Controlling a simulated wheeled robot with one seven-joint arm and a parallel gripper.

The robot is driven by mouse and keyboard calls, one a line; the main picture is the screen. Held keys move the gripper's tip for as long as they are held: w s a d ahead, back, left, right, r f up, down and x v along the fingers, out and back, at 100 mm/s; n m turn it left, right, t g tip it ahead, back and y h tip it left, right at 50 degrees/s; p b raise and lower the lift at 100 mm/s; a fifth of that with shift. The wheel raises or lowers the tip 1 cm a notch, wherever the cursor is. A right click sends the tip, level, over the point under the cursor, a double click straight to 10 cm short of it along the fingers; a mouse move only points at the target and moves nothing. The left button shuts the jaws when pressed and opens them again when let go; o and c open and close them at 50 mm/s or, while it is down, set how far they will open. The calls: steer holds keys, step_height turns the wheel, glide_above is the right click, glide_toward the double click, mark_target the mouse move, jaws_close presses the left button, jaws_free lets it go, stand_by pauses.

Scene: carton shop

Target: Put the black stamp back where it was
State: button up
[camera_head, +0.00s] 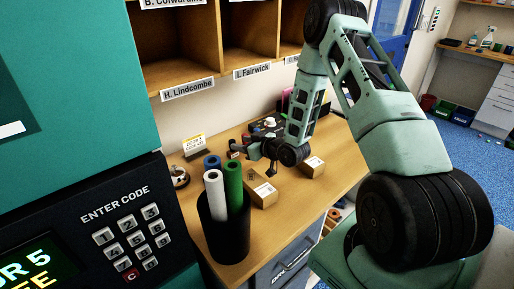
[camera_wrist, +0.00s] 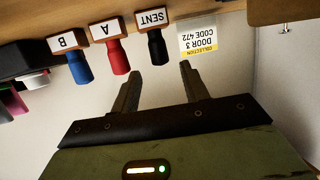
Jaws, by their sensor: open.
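The wrist view is upside down. In it the black stamp (camera_wrist: 157,47), with a wooden block marked SENT, stands on the table, handle up. My gripper (camera_wrist: 161,70) is open, with its fingertips apart on either side of the line to that handle. The handle's end is near the tips, and no finger visibly touches it. A red stamp (camera_wrist: 118,58) marked A and a blue stamp (camera_wrist: 78,67) marked B stand beside it in a row. In the head view my gripper (camera_head: 243,150) is low over the table's back, and the stamps are too small to tell apart.
A collection-code sign (camera_wrist: 199,42) stands close beside the black stamp. On the table (camera_head: 300,200) are a black pot (camera_head: 223,235) of paper rolls, a carton (camera_head: 263,194) and another carton (camera_head: 313,166). Labelled pigeonholes (camera_head: 186,90) are above; a keypad locker (camera_head: 125,235) is at left.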

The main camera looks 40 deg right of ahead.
steer(key=b+v, duration=0.2)
steer(key=v, duration=0.6)
steer(key=shift+s, duration=0.3)
steer(key=shift+r, duration=0.1)
